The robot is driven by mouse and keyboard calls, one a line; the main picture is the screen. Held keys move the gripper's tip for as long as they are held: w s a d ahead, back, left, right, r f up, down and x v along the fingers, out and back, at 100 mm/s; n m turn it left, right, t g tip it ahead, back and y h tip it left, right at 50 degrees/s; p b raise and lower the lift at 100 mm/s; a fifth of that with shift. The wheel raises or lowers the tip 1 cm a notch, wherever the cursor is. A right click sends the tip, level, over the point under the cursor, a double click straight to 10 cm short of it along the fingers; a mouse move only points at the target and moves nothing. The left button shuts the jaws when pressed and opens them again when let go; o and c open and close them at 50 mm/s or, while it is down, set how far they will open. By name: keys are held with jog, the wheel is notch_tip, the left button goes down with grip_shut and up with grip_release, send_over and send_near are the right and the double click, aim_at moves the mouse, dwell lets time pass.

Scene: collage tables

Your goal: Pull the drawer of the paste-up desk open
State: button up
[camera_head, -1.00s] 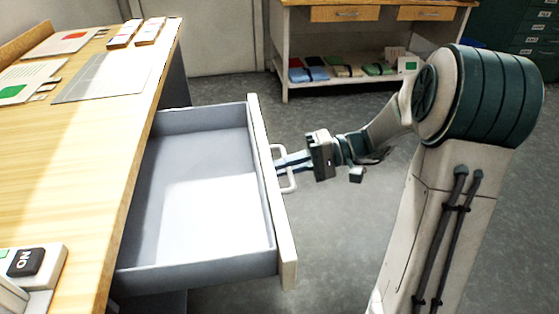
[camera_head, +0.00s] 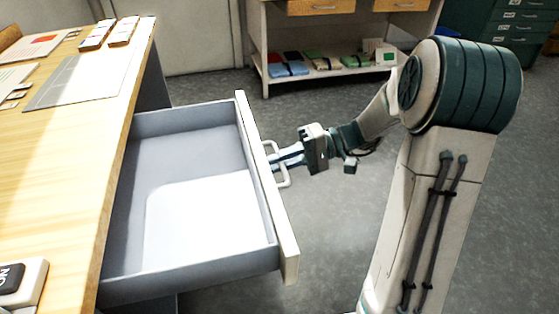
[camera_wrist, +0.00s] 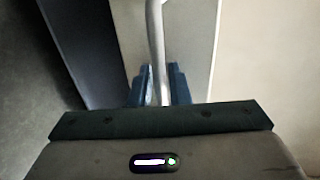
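My gripper (camera_head: 284,160) reaches the handle from the right. In the wrist view the handle (camera_wrist: 156,45) runs between the two blue fingers (camera_wrist: 160,85), which look closed around it. The fingertips' exact contact is partly hidden by the gripper body.
A bench (camera_head: 254,45) with a lower shelf of coloured stacks stands at the back. A dark green cabinet (camera_head: 500,30) is at the back right. Grey floor (camera_head: 325,235) is clear between the drawer and my arm's column.

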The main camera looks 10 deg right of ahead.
jog(key=p+v, duration=0.3)
jog(key=v, duration=1)
jog(key=shift+d+p, duration=0.35)
jog(key=s+a+r+t+h+p, duration=0.1)
jog(key=s+r+h+p, duration=0.4)
jog(key=r+p, duration=0.4)
jog(key=s+a+r+m+t+h+p, duration=0.1)
jog(key=s+r+h+p, duration=0.4)
jog(key=r+p, duration=0.5)
jog(key=s+a+r+m+t+h+p, duration=0.1)
jog(key=s+a+r+t+h+p, duration=0.1)
jog(key=s+r+h+p, duration=0.3)
notch_tip(320, 180, up, 4)
jog(key=s+t+p, duration=0.1)
jog(key=s+p, duration=0.1)
jog(key=p, duration=0.2)
jog(key=shift+a+r, duration=0.25)
